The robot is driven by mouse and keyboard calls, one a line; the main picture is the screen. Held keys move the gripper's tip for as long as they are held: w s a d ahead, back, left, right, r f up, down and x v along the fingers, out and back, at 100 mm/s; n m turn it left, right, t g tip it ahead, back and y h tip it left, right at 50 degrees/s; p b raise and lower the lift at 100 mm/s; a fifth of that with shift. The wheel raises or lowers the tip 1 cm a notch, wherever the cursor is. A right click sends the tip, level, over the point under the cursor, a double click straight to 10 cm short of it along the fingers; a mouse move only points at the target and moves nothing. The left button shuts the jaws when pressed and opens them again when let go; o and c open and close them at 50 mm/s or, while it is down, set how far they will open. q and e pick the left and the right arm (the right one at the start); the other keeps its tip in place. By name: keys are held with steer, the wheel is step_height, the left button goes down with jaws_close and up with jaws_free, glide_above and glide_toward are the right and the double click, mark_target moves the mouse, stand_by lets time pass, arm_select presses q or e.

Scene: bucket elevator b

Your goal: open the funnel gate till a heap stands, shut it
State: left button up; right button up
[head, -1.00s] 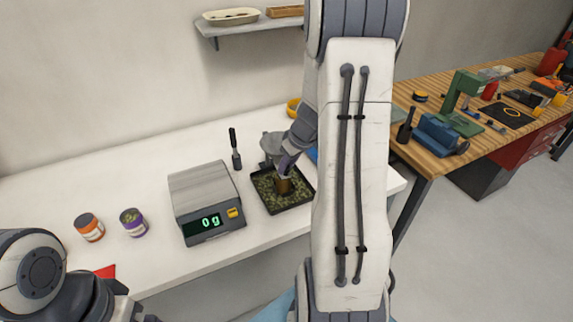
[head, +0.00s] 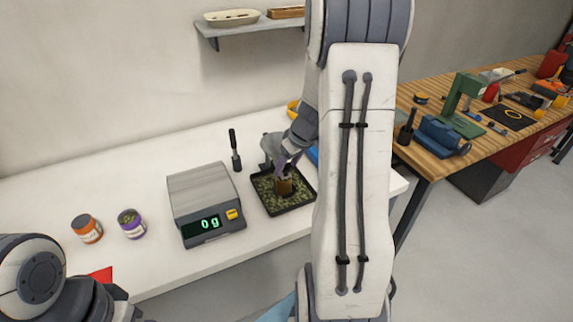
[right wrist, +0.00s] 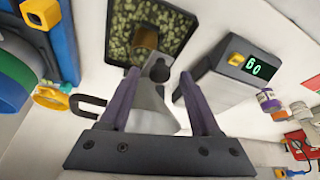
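The grey funnel (right wrist: 152,112) shows between my right gripper's fingers in the right wrist view, with a dark knob (right wrist: 159,69) near its narrow end. In the head view the funnel (head: 268,146) is partly behind my right gripper (head: 286,165). The two purple fingers of that gripper (right wrist: 160,76) are spread, one on each side of the knob, with gaps showing. A brown cup (right wrist: 146,39) stands in a black tray (head: 267,207) of green granules, below the funnel. Its contents are not clear. My left gripper (head: 128,309) is only partly in view at the bottom left.
A scale (head: 203,192) reading 0 g stands left of the tray. An orange jar (head: 87,229) and a purple jar (head: 132,224) stand farther left. A black-handled tool (head: 234,150) is behind the scale. A wooden workbench (head: 430,160) with tools is at right.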

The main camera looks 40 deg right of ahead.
steer(key=shift+r, duration=0.1)
steer(key=v, duration=1)
steer(key=shift+b, duration=0.35)
steer(key=shift+r, duration=0.15)
steer(key=s+a+f+n+g+y, duration=0.1)
steer(key=a+n+g+y, duration=0.15)
steer(key=a, duration=1.85)
steer(key=s+a+f+n+g, duration=0.1)
steer(key=s+a+n, duration=0.1)
steer(key=s+a, duration=0.5)
steer(key=s+a+f+n+g+h, duration=0.1)
steer(key=s+a+n, duration=0.1)
steer(key=s+a, duration=0.5)
steer(key=s, duration=0.2)
steer(key=shift+s+f, duration=0.3)
steer(key=shift+s, duration=0.05)
steer(key=shift+s+h, duration=0.3)
steer(key=shift+h, duration=0.05)
steer(key=shift+c, duration=0.3)
